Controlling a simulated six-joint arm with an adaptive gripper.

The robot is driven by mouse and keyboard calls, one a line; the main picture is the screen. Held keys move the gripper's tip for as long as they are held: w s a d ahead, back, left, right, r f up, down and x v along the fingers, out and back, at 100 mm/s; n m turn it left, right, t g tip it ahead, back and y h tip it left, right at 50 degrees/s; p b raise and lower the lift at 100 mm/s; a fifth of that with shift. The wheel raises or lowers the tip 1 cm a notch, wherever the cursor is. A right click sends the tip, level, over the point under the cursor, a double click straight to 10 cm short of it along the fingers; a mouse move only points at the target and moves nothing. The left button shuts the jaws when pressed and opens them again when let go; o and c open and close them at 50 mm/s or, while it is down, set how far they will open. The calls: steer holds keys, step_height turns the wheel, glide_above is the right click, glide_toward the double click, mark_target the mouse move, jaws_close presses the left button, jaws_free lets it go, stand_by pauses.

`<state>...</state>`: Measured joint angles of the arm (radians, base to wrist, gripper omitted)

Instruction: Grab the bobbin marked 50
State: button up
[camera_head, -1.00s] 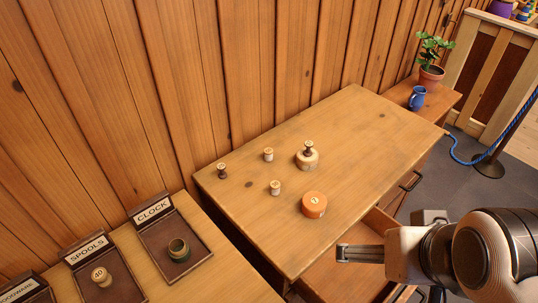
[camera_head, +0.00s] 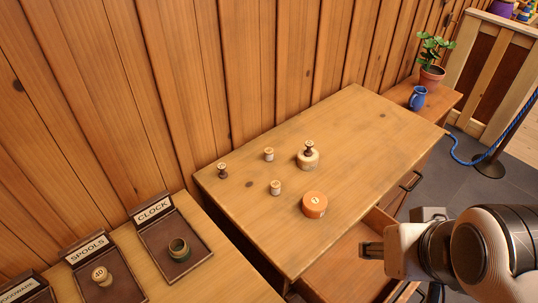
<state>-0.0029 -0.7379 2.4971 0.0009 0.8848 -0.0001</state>
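Several small spools stand upright on the wooden desk (camera_head: 345,130). A dark brown one (camera_head: 222,171) is at the left, and two pale ones (camera_head: 269,154) (camera_head: 275,188) are near the middle. Another dark brown one (camera_head: 308,148) stands on a round cream container (camera_head: 308,162). Their tops carry pale discs with marks too small to read, so I cannot tell which is 50. My gripper (camera_head: 369,251) is at the lower right, beyond the desk's front edge and over the open drawer, apart from all spools. It is seen side-on, so its opening is unclear.
An orange round container (camera_head: 314,205) sits near the desk's front. Dark trays at lower left include SPOOLS, with a pale spool (camera_head: 101,276), and CLOCK, with a greenish ring-like piece (camera_head: 179,250). An open drawer (camera_head: 345,262) juts out below my gripper. A blue mug (camera_head: 417,98) and potted plant (camera_head: 432,70) stand behind.

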steer(key=w+a+f+t+y, duration=0.1)
steer(key=w+a+f, duration=0.15)
steer(key=w, duration=0.65)
steer(key=w+a+f+n+t, duration=0.1)
steer(key=w+a, duration=0.2)
steer(key=w, duration=0.6)
steer(key=w+a+f+t+y, duration=0.1)
steer(key=w+a, duration=0.2)
steer(key=w, duration=0.6)
steer(key=w+a+f+n+t, duration=0.1)
steer(key=w+a+f+t, duration=0.1)
steer(key=w+a+f, duration=0.45)
steer(key=t+y, duration=0.1)
steer(key=t, duration=0.1)
glide_toward(269, 151)
steer(key=shift+w+d+r+n, duration=0.15)
steer(key=shift+w+d+n, duration=0.15)
steer(key=shift+d+n, duration=0.1)
steer(key=shift+w+a+f, duration=0.1)
steer(key=shift+a+f, duration=0.25)
steer(key=shift+f, duration=0.3)
steer(key=shift+x, duration=1.3)
steer(key=shift+w, duration=0.15)
steer(key=shift+x, duration=2.45)
